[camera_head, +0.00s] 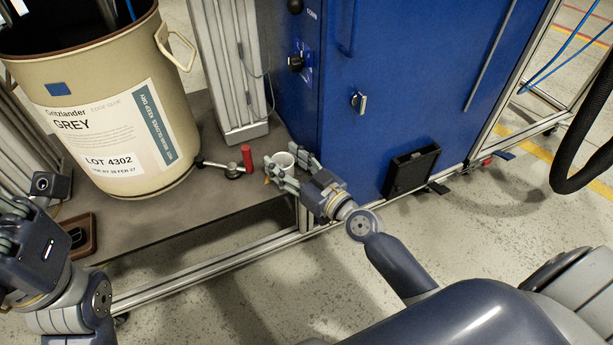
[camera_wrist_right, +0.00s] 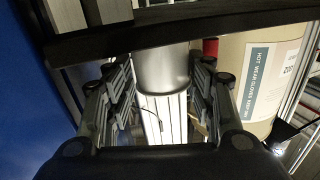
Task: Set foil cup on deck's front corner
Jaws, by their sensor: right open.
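The foil cup (camera_head: 284,159) is a small pale cup at the right end of the deck (camera_head: 165,222), near its front corner. It also shows as a silver cup in the right wrist view (camera_wrist_right: 163,72). My right gripper (camera_head: 282,166) is open, with its fingers on either side of the cup. In the right wrist view the fingers (camera_wrist_right: 160,84) appear apart from the cup's sides. Whether the cup's base rests on the deck is hidden. My left gripper (camera_head: 15,228) is at the left edge, partly cut off; its opening is unclear.
A large beige drum (camera_head: 110,100) stands on the deck. A red cylinder (camera_head: 247,158) and a small metal-and-black part (camera_head: 226,169) lie left of the cup. A blue cabinet (camera_head: 400,90) rises close to the right. A brown tray (camera_head: 82,237) sits near the deck's left front.

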